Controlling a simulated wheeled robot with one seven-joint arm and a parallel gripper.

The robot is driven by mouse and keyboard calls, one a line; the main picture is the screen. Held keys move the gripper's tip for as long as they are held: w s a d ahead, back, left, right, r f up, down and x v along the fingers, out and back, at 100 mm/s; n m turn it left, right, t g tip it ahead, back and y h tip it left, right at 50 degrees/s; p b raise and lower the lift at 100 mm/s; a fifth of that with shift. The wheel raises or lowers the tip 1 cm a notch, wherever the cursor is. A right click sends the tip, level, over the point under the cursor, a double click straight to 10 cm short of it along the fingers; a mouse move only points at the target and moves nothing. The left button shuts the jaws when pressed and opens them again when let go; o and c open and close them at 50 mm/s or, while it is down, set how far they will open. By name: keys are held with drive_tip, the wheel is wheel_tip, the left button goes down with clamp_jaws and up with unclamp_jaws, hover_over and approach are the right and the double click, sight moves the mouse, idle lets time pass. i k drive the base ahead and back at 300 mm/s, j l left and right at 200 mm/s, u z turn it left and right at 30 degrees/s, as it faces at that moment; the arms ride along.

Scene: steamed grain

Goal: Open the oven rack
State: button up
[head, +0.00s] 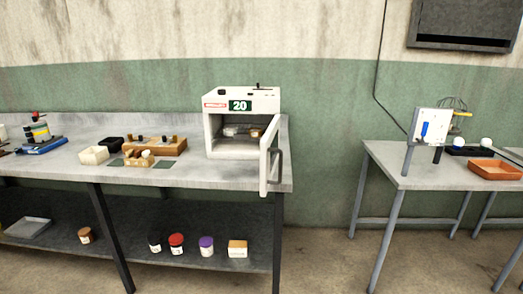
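A small white oven (243,97) with a green "20" label stands on the right end of the left grey table. Its door (265,160) is swung open to the right and juts toward me, with a dark handle (277,158) on it. Inside the oven, a rack (234,131) shows at about mid-height, with small items on it that I cannot make out clearly. My gripper is not in this view.
The left table (220,177) also holds wooden blocks (158,146), a pale box (94,155) and a blue-based device (40,143). Jars (176,244) stand on its lower shelf. A second table (420,175) at right holds an orange tray (494,169). Floor between the tables is clear.

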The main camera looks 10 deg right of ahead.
sight(240, 136)
drive_tip(key=i+j+z, duration=0.25)
drive_tip(key=i+j, duration=0.75)
drive_tip(key=i, duration=0.15)
drive_tip(key=i+j+z, duration=0.25)
drive_tip(key=i+j, duration=0.8)
drive_tip(key=j, duration=0.15)
